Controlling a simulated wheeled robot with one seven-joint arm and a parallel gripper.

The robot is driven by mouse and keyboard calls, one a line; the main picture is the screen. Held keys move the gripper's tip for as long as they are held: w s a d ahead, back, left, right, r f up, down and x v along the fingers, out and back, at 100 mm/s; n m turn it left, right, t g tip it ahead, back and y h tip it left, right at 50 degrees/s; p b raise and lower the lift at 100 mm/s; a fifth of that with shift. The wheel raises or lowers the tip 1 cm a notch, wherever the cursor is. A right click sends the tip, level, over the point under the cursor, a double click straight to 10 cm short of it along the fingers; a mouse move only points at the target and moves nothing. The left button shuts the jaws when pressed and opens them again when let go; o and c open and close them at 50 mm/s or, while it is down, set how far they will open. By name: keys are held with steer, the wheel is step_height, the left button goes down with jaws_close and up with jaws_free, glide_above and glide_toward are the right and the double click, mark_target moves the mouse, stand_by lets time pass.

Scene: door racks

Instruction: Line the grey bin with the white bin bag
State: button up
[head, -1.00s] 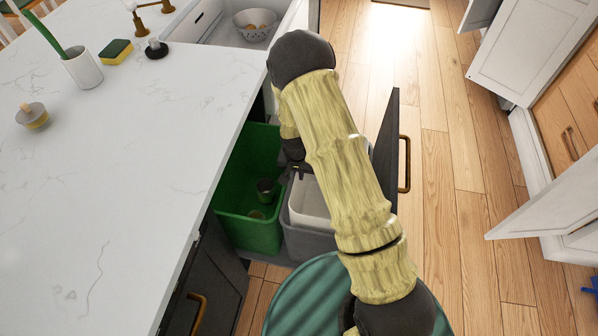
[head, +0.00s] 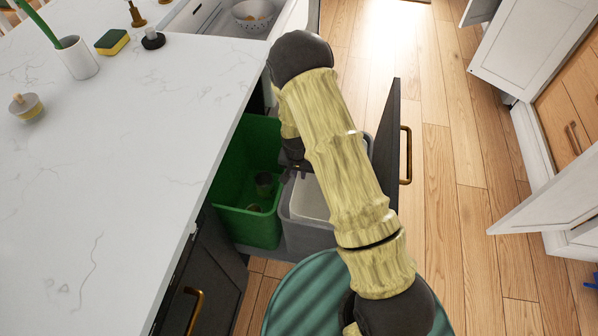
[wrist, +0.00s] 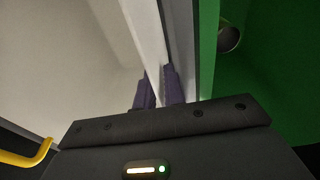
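The grey bin (head: 303,238) stands in the pulled-out cabinet drawer, to the right of the green bin (head: 259,228). The white bin bag (head: 308,200) sits inside the grey bin, its pale inner side visible; my arm hides its right part. My gripper (head: 298,170) is at the bag's left edge, by the side facing the green bin. In the wrist view, my gripper's dark fingers (wrist: 159,88) are close together on either side of the white bag's rim (wrist: 146,40). The grey bin's wall (wrist: 182,45) and the green bin (wrist: 209,45) lie to the right.
The drawer's dark front with a brass handle (head: 405,155) stands right of my arm. The white countertop (head: 110,170) lies left of the bins, with a sponge (head: 112,42) and a cup (head: 76,58). A can (head: 264,183) is in the green bin. Wooden floor is open at right.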

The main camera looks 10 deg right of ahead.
steer(key=shift+o, duration=0.9)
steer(key=shift+a, duration=0.15)
step_height(320, 180, up, 20)
steer(key=p, duration=1.5)
stand_by(0.3)
steer(key=s+d+r+n, duration=0.1)
steer(key=s+d+r, duration=0.2)
steer(key=s+r, duration=0.2)
steer(key=s+d+r+n+t, duration=0.1)
steer(key=s+d+r, duration=0.2)
steer(key=s+r, duration=0.3)
steer(key=s+d+r+n, duration=0.1)
steer(key=s+d+r, duration=0.2)
steer(key=s+r, duration=0.3)
step_height(320, 180, up, 5)
steer(key=shift+n+y, duration=0.3)
steer(key=shift+s+d, duration=0.1)
